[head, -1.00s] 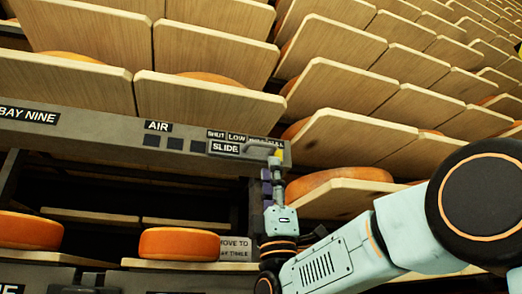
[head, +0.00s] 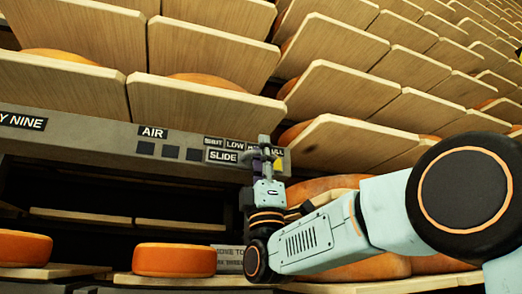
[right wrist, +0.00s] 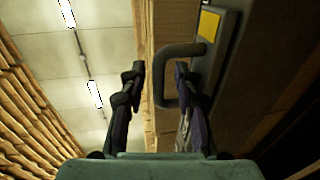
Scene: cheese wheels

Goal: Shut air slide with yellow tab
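The air slide's yellow tab (head: 279,165) shows in the head view at the right end of the grey beam, below the FULL end of its label row. In the right wrist view the yellow tab (right wrist: 208,25) sits beside a grey loop handle (right wrist: 161,78). My right gripper (head: 265,145) is raised in front of the beam and partly hides the handle and labels. In the right wrist view its fingers (right wrist: 158,85) are apart, with the handle's bar between them. The right finger is close to the loop; contact cannot be told. My left gripper is not in view.
The grey beam (head: 85,132) carries AIR and SLIDE labels. Wooden shelves (head: 195,108) with cheese wheels rise above and to the right. Orange cheese wheels (head: 174,260) sit below the beam. Dark open space lies under the beam.

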